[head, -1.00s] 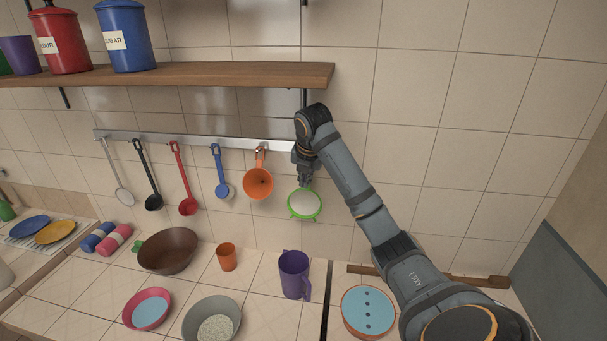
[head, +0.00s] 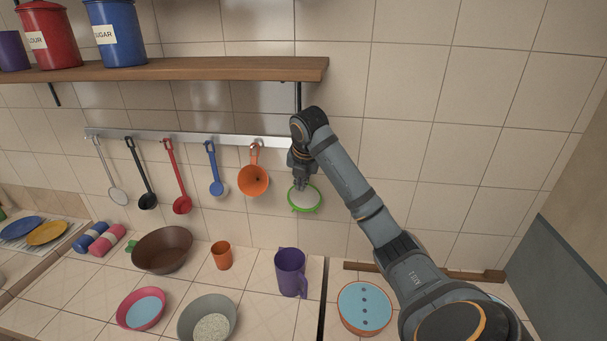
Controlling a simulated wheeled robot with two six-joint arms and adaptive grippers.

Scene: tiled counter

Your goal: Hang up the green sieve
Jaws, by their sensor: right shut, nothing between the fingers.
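The green sieve (head: 304,199), with a green rim and a pale mesh bowl, is upright in front of the wall tiles, below the right end of the metal rail (head: 230,140). My right gripper (head: 301,185) is shut and points down at the sieve's upper edge, with nothing between its fingers. The gripper and wrist hide the sieve's handle and the rail's end, so I cannot tell how the handle meets the rail. My left gripper is not in view.
An orange funnel-like utensil (head: 254,180) hangs just left of the sieve, then a blue ladle (head: 217,186) and several others. A wooden shelf (head: 200,70) is above. A purple mug (head: 290,272) and bowls stand on the counter below. The wall to the right is clear.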

